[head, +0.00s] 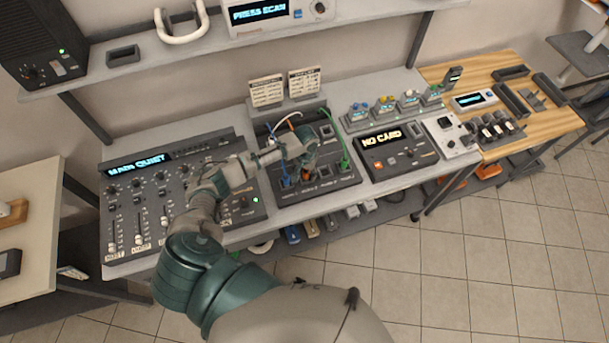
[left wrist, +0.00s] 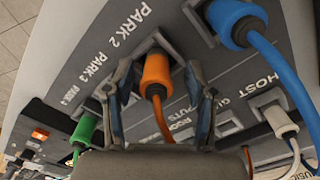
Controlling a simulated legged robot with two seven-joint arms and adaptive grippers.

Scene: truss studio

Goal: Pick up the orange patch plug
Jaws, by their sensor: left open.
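The orange patch plug (left wrist: 156,70) stands in the Park 2 area of the dark patch panel (head: 342,181), with its orange cable running down in the left wrist view. My left gripper (left wrist: 160,88) is open, with one finger on each side of the plug; I cannot tell if either touches it. In the head view my left gripper (head: 304,154) is over the panel and largely hides the plug. My right gripper is not in view.
A blue plug (left wrist: 237,20) stands close to the right of the orange one, a green plug (left wrist: 83,130) to the lower left, and a white plug (left wrist: 278,116) to the lower right. Their cables loop nearby. A mixing desk (head: 180,195) and a card unit (head: 397,149) flank the panel.

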